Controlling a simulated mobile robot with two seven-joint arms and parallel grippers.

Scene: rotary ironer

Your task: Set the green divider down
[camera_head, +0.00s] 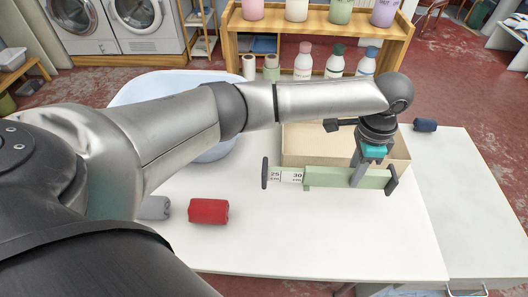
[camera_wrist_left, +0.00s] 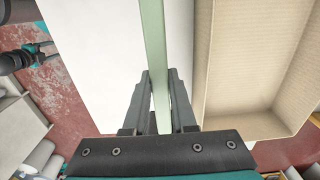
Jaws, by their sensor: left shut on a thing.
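The green divider (camera_head: 330,178) is a long pale green bar with dark end pads and white labels reading 25 cm and 30 cm. My left gripper (camera_head: 359,174) is shut on it, right of its middle. The divider lies roughly level in front of the open beige box (camera_head: 301,143); I cannot tell its exact height over the white table (camera_head: 330,235). In the left wrist view the divider (camera_wrist_left: 155,45) runs between the fingers, with the box (camera_wrist_left: 245,60) to its right. My right gripper (camera_wrist_left: 28,56) seems to show small at that view's left edge; its jaws are unclear.
A red roll (camera_head: 208,211) and a grey roll (camera_head: 154,208) lie at the table's left. A dark blue roll (camera_head: 425,125) lies at the back right. A pale blue tub (camera_head: 140,90) stands behind my arm. The front middle of the table is clear.

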